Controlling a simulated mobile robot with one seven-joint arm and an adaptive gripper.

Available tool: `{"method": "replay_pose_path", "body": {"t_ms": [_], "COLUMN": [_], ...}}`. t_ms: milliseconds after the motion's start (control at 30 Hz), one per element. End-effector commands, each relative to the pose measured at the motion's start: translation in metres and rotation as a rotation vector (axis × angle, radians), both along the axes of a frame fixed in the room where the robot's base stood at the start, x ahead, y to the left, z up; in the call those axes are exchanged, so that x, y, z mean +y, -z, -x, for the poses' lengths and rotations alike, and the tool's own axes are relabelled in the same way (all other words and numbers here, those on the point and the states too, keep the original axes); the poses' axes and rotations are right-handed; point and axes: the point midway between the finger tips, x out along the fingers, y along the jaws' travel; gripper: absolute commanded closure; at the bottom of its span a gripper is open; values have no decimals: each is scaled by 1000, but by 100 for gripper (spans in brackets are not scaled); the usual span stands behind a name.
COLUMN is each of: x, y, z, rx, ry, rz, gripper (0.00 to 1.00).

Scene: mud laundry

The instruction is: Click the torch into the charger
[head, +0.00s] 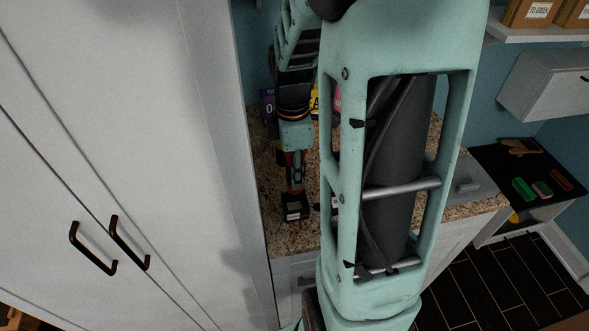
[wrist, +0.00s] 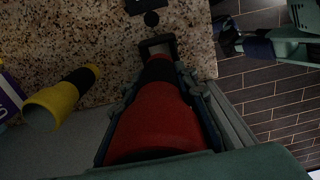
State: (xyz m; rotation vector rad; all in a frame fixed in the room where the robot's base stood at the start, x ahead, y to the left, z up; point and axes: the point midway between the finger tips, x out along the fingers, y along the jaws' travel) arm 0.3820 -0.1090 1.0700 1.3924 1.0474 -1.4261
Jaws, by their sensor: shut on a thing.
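A red torch (wrist: 160,115) with a black neck is held in my gripper (head: 294,160). In the wrist view it runs from the bottom toward the counter, and my gripper's fingers lie along both its sides. A dark block with pale marks (head: 294,207) shows just below my gripper in the head view, near the counter's front edge. I cannot tell whether it is the charger or the torch's end, or whether they touch. A small black bracket (wrist: 157,43) shows at the torch's far end. A black piece (wrist: 145,6) is cut off at the wrist view's top.
A yellow and black cylinder (wrist: 60,97) lies beside the torch on the speckled counter (wrist: 110,30). A purple box (head: 267,101) stands at the back. A tall white cabinet (head: 150,130) stands close on the left. My arm hides much of the counter's right part.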

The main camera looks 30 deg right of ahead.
Motion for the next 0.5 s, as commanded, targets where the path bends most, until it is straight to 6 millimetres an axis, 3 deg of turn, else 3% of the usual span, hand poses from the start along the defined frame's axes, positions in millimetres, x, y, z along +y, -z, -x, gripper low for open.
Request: {"method": "replay_pose_path", "body": {"t_ms": [500], "x": [0], "y": [57], "z": [0], "rx": [1], "ry": [0], "rz": [0], "gripper": [100]}}
